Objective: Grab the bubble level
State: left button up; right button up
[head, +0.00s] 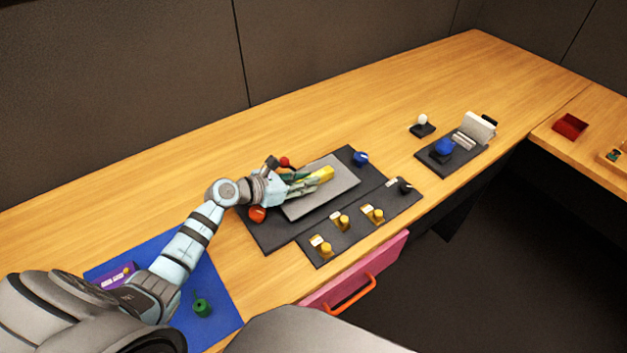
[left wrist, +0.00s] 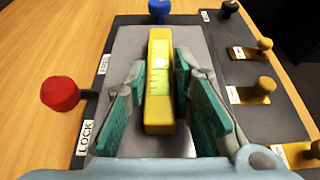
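The bubble level is a yellow bar (head: 325,173) on the grey plate (head: 318,204) of the black panel. My left gripper (head: 303,184) is low over the plate at the level's near end. In the left wrist view its teal-padded fingers (left wrist: 165,100) stand on either side of the level, with a gap visible at least on the right. Contact on the left is unclear. My right gripper is not in view.
A red knob (left wrist: 60,94) and a blue knob (head: 360,158) stand at the panel's edges. Several yellow switches (head: 342,221) line the front strip. A pink drawer (head: 352,275) juts out below. A blue mat (head: 222,300) holds a green item (head: 202,307).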

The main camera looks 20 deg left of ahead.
pick_arm(q)
grip_shut()
jog(key=shift+r, duration=0.15)
